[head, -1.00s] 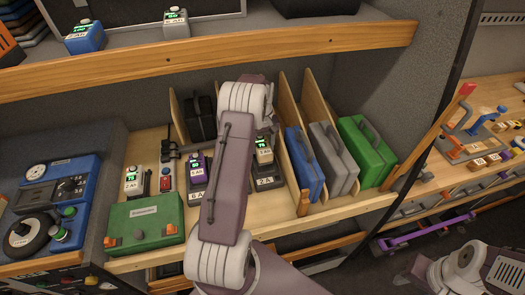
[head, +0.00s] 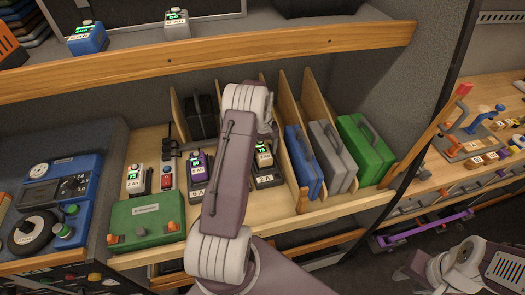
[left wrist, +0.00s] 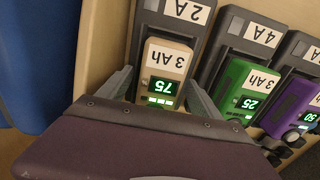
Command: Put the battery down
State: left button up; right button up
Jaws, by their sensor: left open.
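A tan battery (left wrist: 167,72), marked 3 Ah with a green 75 display, sits on the dark grey charger labelled 2 A (left wrist: 186,22). In the head view, the battery (head: 264,156) and that charger (head: 268,179) show just right of my left arm. My left gripper (left wrist: 158,78) is open, with one finger on each side of the battery; contact cannot be told. In the head view my left arm hides most of this gripper. My right gripper is out of view; only part of my right arm shows at the bottom right.
A green battery (left wrist: 244,88) and a purple battery (left wrist: 296,100) sit on neighbouring chargers. A wooden divider (head: 290,155) and a blue case (head: 304,162) stand right of the 2 A charger. A shelf edge (head: 210,58) runs above. A green box (head: 147,222) is at left.

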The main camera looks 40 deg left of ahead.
aim_at(262, 149)
pick_arm(q)
notch_tip(262, 149, up, 8)
jog(key=shift+f+b, duration=0.15)
jog(key=shift+b, duration=0.75)
